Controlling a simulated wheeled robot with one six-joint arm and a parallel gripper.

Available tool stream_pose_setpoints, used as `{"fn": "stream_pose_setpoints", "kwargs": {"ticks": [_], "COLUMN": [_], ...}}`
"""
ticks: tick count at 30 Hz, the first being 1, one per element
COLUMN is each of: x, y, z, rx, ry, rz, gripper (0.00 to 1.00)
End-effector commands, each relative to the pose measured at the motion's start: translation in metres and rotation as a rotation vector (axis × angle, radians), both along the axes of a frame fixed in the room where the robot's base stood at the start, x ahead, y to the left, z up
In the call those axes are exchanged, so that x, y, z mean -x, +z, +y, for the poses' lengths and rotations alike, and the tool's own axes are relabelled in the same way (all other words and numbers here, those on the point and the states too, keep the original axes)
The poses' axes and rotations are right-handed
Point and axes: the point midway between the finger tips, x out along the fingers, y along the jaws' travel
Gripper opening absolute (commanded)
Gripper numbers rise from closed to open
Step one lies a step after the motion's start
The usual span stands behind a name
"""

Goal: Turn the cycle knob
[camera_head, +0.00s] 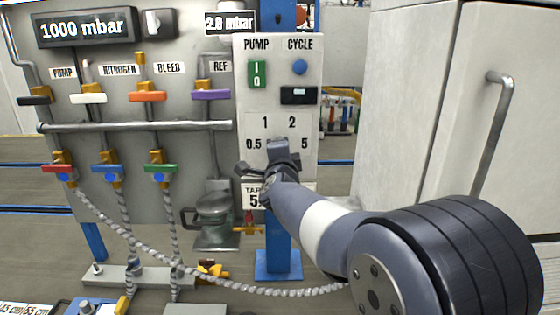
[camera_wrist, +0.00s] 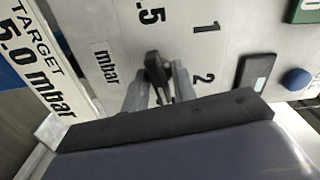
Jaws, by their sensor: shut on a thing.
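The white control panel (camera_head: 309,110) carries a dial with marks 0.5, 1, 2 and 5. At its centre is a dark lever-shaped knob (camera_wrist: 155,69), partly hidden by my gripper (camera_head: 268,171) in the head view. In the wrist view my gripper (camera_wrist: 159,82) has one finger on each side of this knob and is shut on it. A blue round button (camera_head: 299,67) sits under the word CYCLE, up and right of the dial. It also shows at the right of the wrist view (camera_wrist: 297,79), apart from my fingers. The knob's exact pointing is hard to tell.
A green pump switch (camera_head: 257,74) and a black display (camera_head: 298,95) sit above the dial. Several coloured valve handles, such as the purple one (camera_head: 211,94), and hoses fill the left. A white cabinet (camera_head: 410,95) stands close on the right.

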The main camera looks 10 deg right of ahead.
Motion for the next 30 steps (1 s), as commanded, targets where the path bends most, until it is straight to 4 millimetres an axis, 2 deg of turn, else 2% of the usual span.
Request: {"fn": "stream_pose_setpoints", "kwargs": {"ticks": [9, 26, 27, 30], "x": [0.0000, 0.0000, 0.0000, 0.0000], "y": [-0.0029, -0.0021, -0.0021, -0.0019], "z": [0.0000, -0.0001, -0.0001, -0.0001], "rx": [-0.136, -0.168, -0.168, -0.167], "ry": [0.001, 0.000, 0.000, 0.000], "rz": [-0.024, -0.030, -0.030, -0.030], "gripper": [0.03, 0.03, 0.27, 0.35]}}
